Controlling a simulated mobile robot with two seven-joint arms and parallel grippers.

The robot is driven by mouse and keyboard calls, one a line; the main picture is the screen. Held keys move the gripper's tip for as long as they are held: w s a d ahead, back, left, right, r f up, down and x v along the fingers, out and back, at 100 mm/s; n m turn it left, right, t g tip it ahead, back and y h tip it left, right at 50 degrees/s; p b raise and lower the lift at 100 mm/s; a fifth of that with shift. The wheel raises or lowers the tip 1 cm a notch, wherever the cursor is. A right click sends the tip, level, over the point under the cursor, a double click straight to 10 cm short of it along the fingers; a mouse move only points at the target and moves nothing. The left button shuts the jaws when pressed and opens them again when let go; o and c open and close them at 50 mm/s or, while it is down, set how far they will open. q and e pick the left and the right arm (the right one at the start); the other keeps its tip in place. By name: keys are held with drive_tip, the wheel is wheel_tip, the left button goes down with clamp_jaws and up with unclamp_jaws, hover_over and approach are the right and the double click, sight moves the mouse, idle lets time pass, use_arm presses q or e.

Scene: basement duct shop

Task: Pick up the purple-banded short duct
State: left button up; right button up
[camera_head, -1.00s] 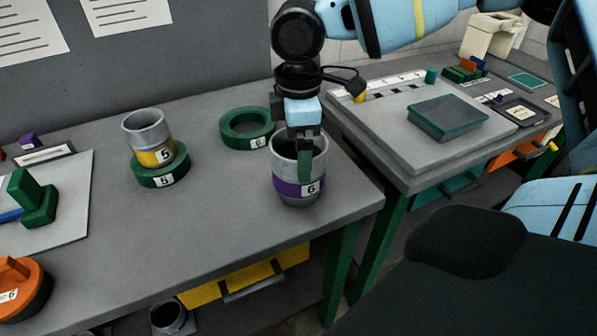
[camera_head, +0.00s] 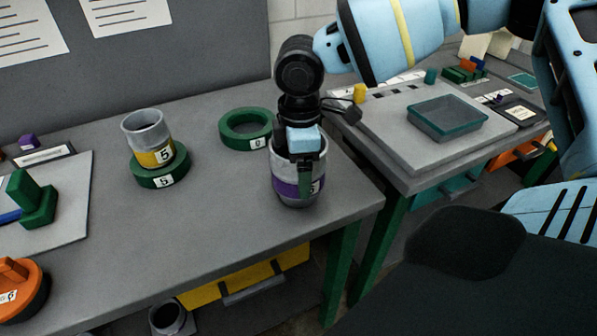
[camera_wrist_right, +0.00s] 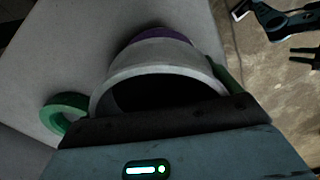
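The purple-banded short duct (camera_head: 286,189), a grey metal cylinder, stands upright near the table's front right edge. It also shows in the right wrist view (camera_wrist_right: 158,62), its open mouth close to my gripper. My right gripper (camera_head: 304,174) is at the duct from above, pointing down. One green finger lies in front of the near wall, over part of the number label; it also shows at the right of the duct in the wrist view. The other finger is hidden, so I cannot tell whether the grip is closed. My left gripper is not recognisable in either view.
A green ring (camera_head: 228,134) lies behind and left of the duct. A yellow-banded duct (camera_head: 145,129) stands in another green ring (camera_head: 147,179) further left. A raised grey board with a green-edged tray (camera_head: 447,119) is at right. The table front between is clear.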

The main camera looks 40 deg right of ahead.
drive_tip(key=c, duration=0.3)
use_arm(q)
drive_tip(key=shift+w, duration=0.1)
drive_tip(key=shift+w, duration=0.1)
use_arm(e)
drive_tip(key=shift+r, duration=0.25)
wheel_tip(320, 180, up, 9)
drive_tip(key=shift+p, duration=0.35)
drive_tip(key=shift+r, duration=0.25)
use_arm(q)
drive_tip(key=shift+s+r, duration=0.25)
use_arm(e)
drive_tip(key=shift+f, duration=0.1)
